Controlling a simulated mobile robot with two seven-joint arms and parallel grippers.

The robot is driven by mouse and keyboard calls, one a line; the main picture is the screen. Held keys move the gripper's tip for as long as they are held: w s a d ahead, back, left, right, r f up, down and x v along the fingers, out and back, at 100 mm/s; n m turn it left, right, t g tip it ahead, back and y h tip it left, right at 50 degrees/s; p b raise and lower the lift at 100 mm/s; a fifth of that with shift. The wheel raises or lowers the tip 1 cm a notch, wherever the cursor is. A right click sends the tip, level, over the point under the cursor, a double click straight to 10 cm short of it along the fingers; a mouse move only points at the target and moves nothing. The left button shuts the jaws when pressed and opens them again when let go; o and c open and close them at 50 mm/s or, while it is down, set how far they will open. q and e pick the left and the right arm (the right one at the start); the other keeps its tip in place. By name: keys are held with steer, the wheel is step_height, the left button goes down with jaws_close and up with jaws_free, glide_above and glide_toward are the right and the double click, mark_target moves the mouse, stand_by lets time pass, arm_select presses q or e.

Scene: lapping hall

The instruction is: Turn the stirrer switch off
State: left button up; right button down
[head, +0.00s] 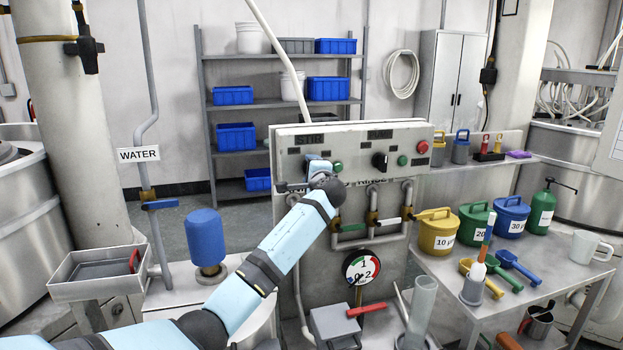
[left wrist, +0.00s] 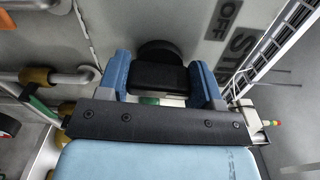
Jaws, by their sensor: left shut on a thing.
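The stirrer switch (left wrist: 158,76) is a black knob with a round base on the grey control panel (head: 300,141), under a dark label reading STIR (head: 309,140). The left wrist view shows the switch between my two blue fingers, and the word OFF (left wrist: 229,12) on the panel nearby. My left gripper (head: 318,170) is shut on the switch; it also shows in the left wrist view (left wrist: 158,84). In the head view my gripper and arm hide the switch. I cannot tell which position it points to. My right gripper is not in view.
A second black knob (head: 380,161), a green lamp (head: 402,160) and a red button (head: 423,147) sit right of the gripper. Pipes with valves and a gauge (head: 361,268) are below. Lidded pots (head: 437,232) stand on the right table. A blue cylinder (head: 206,238) stands left of my arm.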

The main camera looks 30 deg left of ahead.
arm_select(q)
steer(key=shift+f+n+b, duration=0.15)
steer(key=shift+n+b, duration=0.15)
steer(key=shift+n, duration=0.4)
steer(key=o, duration=0.9)
steer(key=shift+d, duration=0.1)
steer(key=b+v, duration=0.1)
steer(key=v, duration=1.2)
steer(key=shift+s+d+b, duration=0.3)
